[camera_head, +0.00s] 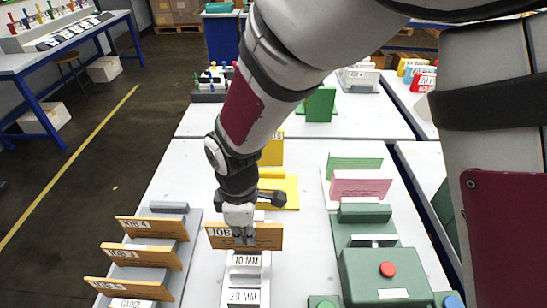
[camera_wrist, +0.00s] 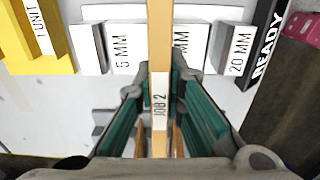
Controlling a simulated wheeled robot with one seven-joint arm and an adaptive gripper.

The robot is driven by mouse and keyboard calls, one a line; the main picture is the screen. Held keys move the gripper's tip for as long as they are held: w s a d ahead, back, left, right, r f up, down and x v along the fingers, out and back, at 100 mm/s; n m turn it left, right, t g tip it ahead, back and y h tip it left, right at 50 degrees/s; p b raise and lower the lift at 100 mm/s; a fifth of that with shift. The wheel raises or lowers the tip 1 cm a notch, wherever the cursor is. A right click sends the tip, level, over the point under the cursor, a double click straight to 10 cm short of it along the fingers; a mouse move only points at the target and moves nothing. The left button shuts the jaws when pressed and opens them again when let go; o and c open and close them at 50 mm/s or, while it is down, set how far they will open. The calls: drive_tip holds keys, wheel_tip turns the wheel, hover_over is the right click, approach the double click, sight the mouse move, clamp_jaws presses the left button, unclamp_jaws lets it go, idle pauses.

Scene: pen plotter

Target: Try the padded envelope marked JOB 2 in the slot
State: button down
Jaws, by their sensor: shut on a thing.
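My gripper (camera_head: 243,234) is shut on the tan padded envelope marked JOB 2 (camera_head: 268,238), which is held upright on edge. In the wrist view the envelope (camera_wrist: 160,30) runs up the middle between the teal-padded fingers (camera_wrist: 160,95). The white slot gauge (camera_head: 245,281) lies just in front of it in the head view, with labels reading 10 MM and 20 MM. In the wrist view, the 5 MM block (camera_wrist: 122,50) is left of the envelope and the 20 MM block (camera_wrist: 236,50) right. The envelope hides part of the middle label. I cannot tell whether its lower edge is in a slot.
A rack (camera_head: 187,240) with several tan envelopes stands at left. A yellow stand (camera_head: 285,190) is behind the gripper. A green machine (camera_head: 385,272) with a red button stands at right, with pink and green cards (camera_head: 360,187) behind it. A black READY sign (camera_wrist: 268,45) shows at right.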

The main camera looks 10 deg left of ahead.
drive_tip(key=shift+f+b, duration=0.35)
drive_tip(key=shift+f, duration=0.35)
drive_tip(key=shift+r, duration=0.1)
idle(1.0)
drive_tip(key=shift+r+p, duration=1.35)
drive_tip(key=shift+r, duration=0.9)
